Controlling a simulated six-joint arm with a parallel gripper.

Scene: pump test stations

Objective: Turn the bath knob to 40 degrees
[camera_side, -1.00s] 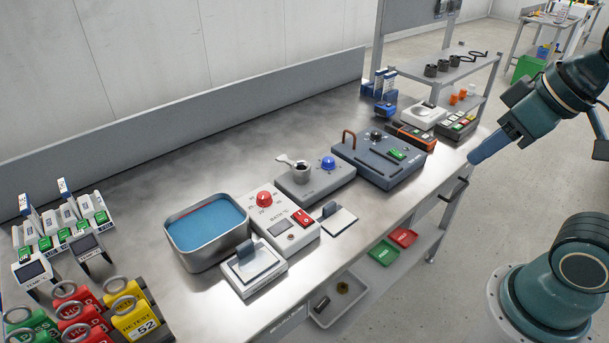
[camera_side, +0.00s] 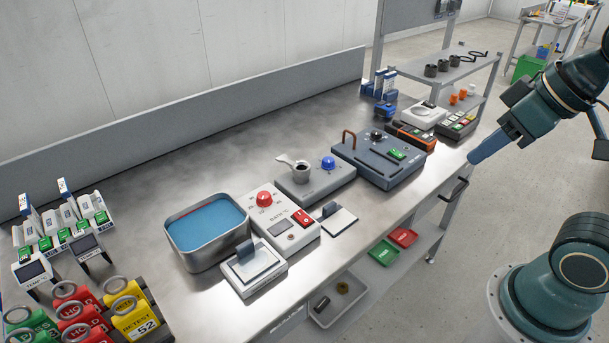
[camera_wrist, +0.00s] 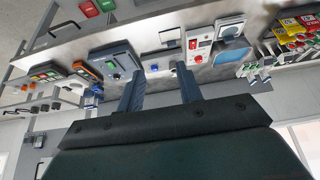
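The bath knob (camera_side: 264,199) is a red round knob on the white bath control box (camera_side: 280,228), right of the metal water bath (camera_side: 205,265). The numbers around the knob are too small to read, so its setting cannot be told. The red knob also shows small in the wrist view (camera_wrist: 198,59). My gripper (camera_side: 474,160) is off the right edge of the bench, well away from the knob. In the wrist view, its two blue fingers (camera_wrist: 160,80) stand apart with nothing between them.
A red switch (camera_side: 303,218) is on the same box. A grey unit with a blue knob (camera_side: 328,162) and a dark unit with a handle (camera_side: 378,166) stand between my gripper and the box. White plates with levers stand in front. Bare bench lies behind.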

